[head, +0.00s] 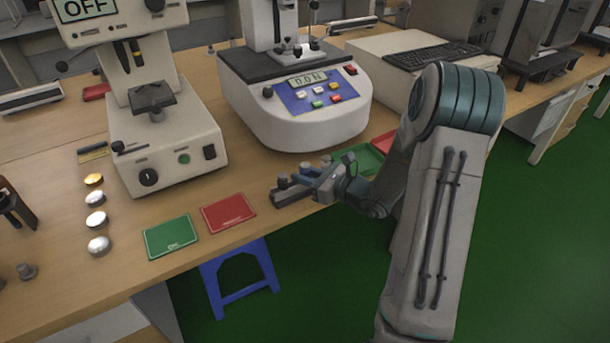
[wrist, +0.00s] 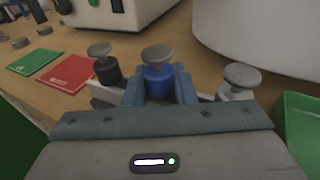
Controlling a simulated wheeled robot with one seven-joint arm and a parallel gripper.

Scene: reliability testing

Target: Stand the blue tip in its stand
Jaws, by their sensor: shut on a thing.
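The blue tip (wrist: 158,80) has a grey disc top and stands upright between the two fingers of my gripper (wrist: 158,88), which is shut on it. In the head view the blue tip (head: 305,171) is small beside my gripper (head: 316,180). The stand (head: 292,197) is a dark bar near the table's front edge. A black tip (wrist: 105,70) is left of the blue one and a white tip (wrist: 238,85) is right of it, roughly in one row. My fingers hide the blue tip's lower end, so I cannot tell whether it is seated.
A green card (head: 170,237) and a red card (head: 228,212) lie left of the stand. A green tray (head: 362,160) lies to its right. A large round-based tester (head: 300,115) stands behind. A white instrument (head: 165,150) with a knob stands at left.

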